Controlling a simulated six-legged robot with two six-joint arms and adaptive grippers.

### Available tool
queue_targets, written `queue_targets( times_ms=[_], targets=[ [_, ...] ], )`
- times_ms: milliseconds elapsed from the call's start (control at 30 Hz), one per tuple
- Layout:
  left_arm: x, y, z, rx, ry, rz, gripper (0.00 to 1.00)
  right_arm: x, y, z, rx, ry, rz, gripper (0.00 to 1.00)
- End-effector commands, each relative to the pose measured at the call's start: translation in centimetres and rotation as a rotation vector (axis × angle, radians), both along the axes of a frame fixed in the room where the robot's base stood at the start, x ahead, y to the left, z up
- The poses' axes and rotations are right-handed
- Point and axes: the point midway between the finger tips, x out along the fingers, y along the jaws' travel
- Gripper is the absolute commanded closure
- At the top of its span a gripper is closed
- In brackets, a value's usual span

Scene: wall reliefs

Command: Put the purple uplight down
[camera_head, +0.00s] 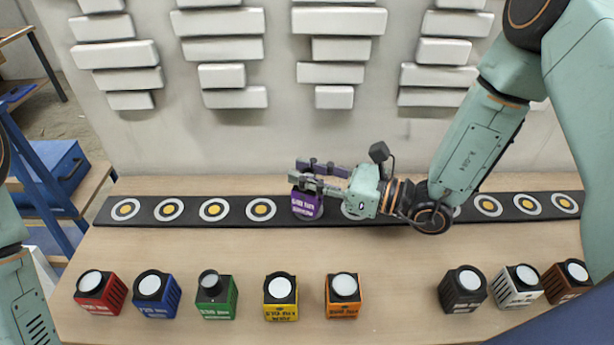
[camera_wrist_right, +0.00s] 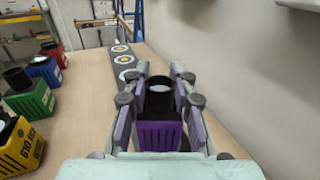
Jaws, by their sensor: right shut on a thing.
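The purple uplight (camera_head: 307,205) is at the black strip with ringed round marks (camera_head: 185,210), to the right of a run of bare marks. In the head view I cannot tell whether it touches the strip. My right gripper (camera_head: 312,180) is shut on it, coming from the right. In the right wrist view the purple uplight (camera_wrist_right: 159,125) stands upright between the fingers of my right gripper (camera_wrist_right: 160,100), its black top facing up. The mark under it is hidden. My left gripper is not in view; only part of my left arm shows at the left edge.
A front row holds red (camera_head: 97,290), blue (camera_head: 157,292), green (camera_head: 216,295), yellow (camera_head: 280,296), orange (camera_head: 343,295), black (camera_head: 462,288), white (camera_head: 517,286) and brown (camera_head: 567,281) uplights. White wall blocks (camera_head: 222,48) hang behind. The table between strip and row is clear.

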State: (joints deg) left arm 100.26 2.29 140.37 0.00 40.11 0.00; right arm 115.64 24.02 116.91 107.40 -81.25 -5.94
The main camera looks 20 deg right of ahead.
Motion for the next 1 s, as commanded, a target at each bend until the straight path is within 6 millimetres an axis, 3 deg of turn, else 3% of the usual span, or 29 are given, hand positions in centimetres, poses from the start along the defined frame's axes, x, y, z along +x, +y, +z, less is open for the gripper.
queue_targets(
  times_ms=[467, 500, 733, 1000],
  targets=[
    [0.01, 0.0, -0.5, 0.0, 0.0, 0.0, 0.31, 0.24, -0.02, -1.02, 0.001, -0.002, 0.0, 1.0],
    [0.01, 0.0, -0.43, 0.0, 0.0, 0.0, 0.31, 0.22, -0.01, -0.99, 0.001, -0.001, 0.0, 0.73],
    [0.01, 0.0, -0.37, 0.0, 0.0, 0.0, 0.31, 0.21, -0.02, -0.93, 0.001, -0.001, 0.0, 0.53],
    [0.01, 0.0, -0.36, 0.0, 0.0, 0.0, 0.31, 0.21, -0.03, -0.92, 0.001, -0.001, 0.0, 0.52]
  ],
)
